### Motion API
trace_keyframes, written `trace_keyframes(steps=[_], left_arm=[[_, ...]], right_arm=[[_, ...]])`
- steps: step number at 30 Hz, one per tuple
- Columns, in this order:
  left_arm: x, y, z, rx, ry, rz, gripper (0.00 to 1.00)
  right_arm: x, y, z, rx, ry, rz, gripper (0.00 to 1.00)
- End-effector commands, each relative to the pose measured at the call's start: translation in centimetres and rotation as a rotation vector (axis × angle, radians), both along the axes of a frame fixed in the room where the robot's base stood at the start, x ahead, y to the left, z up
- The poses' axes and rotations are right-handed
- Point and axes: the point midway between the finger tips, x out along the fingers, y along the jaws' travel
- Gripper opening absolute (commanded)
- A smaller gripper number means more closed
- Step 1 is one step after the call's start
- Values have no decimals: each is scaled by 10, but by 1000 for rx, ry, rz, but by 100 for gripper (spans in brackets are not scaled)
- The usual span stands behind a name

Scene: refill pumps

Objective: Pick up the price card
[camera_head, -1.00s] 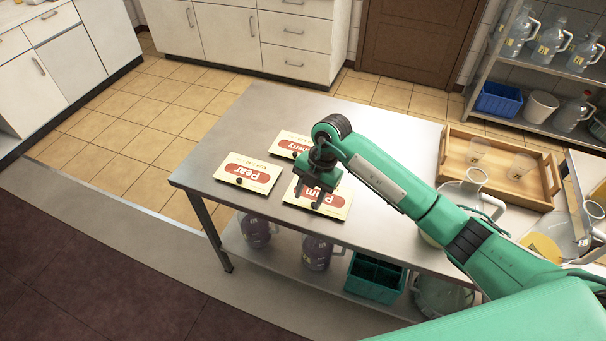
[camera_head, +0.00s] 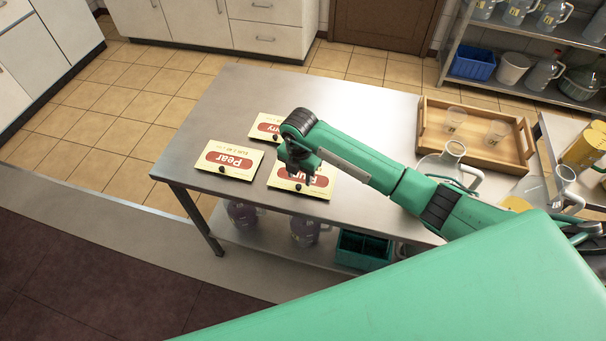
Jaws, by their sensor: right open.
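Three cream price cards with red ovals lie on the steel table (camera_head: 240,95). The Pear card (camera_head: 228,160) is at the left, with a dark knob near its lower edge. A card ending in "rry" (camera_head: 266,126) lies behind, partly covered by my arm. A third card (camera_head: 318,187), its name partly hidden, lies in front at the right. My right gripper (camera_head: 300,176) is open and points down over this third card, near its knob. I cannot tell whether it touches the card. My left gripper is not in view.
A wooden tray (camera_head: 427,133) with two clear cups stands at the table's right. A clear jug (camera_head: 437,165) is beside my forearm. Purple jugs (camera_head: 306,232) and a teal crate (camera_head: 362,252) sit on the lower shelf. The table's left part is clear.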

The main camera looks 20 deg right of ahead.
Motion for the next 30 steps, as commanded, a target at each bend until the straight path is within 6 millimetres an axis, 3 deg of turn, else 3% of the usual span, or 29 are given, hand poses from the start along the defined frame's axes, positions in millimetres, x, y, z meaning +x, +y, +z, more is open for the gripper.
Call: trace_keyframes(steps=[3, 9, 17, 24, 30], left_arm=[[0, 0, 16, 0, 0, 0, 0], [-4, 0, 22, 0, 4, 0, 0], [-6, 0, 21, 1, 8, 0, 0], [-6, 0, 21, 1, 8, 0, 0], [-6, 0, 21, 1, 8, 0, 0]], right_arm=[[-1, 3, -13, 0, 6, 0, 43], [0, 3, -37, 0, 3, 0, 43], [0, 3, -42, 0, 1, 1, 43], [0, 3, -42, 0, 1, 1, 2], [0, 3, -41, 0, 1, 1, 2]])
